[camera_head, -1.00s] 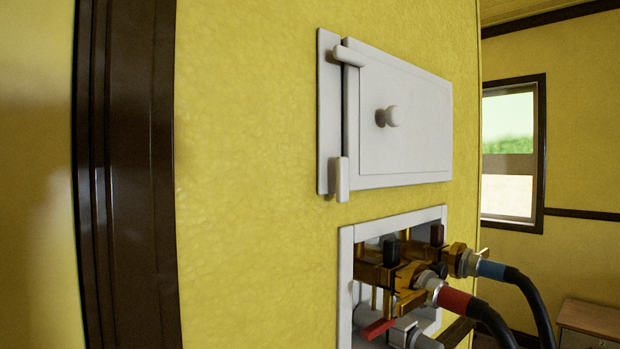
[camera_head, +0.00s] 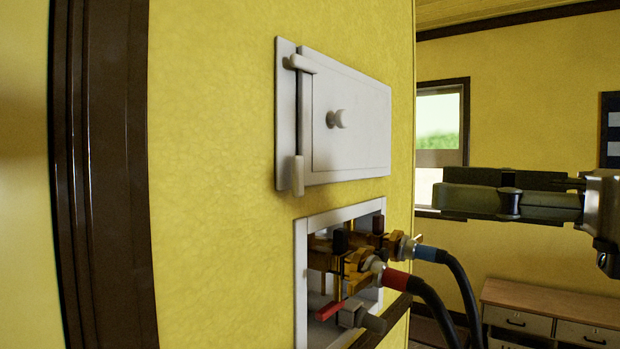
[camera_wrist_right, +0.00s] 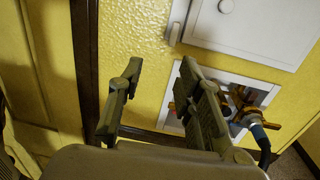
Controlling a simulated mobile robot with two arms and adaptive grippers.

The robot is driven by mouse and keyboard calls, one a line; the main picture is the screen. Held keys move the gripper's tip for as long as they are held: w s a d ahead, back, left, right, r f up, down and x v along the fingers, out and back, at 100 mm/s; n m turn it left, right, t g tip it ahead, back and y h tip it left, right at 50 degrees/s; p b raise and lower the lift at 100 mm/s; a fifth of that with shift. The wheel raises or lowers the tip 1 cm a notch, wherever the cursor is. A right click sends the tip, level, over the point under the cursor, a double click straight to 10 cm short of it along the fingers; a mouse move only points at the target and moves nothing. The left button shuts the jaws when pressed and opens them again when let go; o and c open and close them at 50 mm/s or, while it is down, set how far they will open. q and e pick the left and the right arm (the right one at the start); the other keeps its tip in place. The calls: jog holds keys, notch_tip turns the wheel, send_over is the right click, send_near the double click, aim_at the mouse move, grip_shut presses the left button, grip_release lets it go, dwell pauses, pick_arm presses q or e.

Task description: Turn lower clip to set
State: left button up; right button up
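A white panel door (camera_head: 350,125) with a round knob (camera_head: 337,119) is set in a white frame on the yellow wall. The upper clip (camera_head: 302,63) lies sideways over the door's left edge. The lower clip (camera_head: 298,176) hangs upright at the bottom left corner of the frame; it also shows in the right wrist view (camera_wrist_right: 174,34). My right gripper (camera_head: 440,190) comes in from the right, apart from the door and clips. In the right wrist view its fingers (camera_wrist_right: 160,70) are spread with nothing between them. My left gripper is in neither view.
Below the door, a recessed white box (camera_head: 301,270) holds brass valves, with a red-ended hose (camera_head: 395,279) and a blue-ended hose (camera_head: 428,253) sticking out. A dark door frame (camera_head: 105,170) stands at the left. A wooden cabinet (camera_head: 545,312) is at the lower right.

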jog(key=d+t, duration=0.1)
jog(key=h+p, duration=0.1)
jog(key=p, duration=0.5)
send_near(302, 180)
jog(key=x, duration=0.7)
jog(key=shift+a+r, duration=0.1)
jog(key=shift+r, duration=0.05)
jog(key=shift+w+a, duration=0.3)
jog(key=shift+a, duration=0.05)
grip_shut()
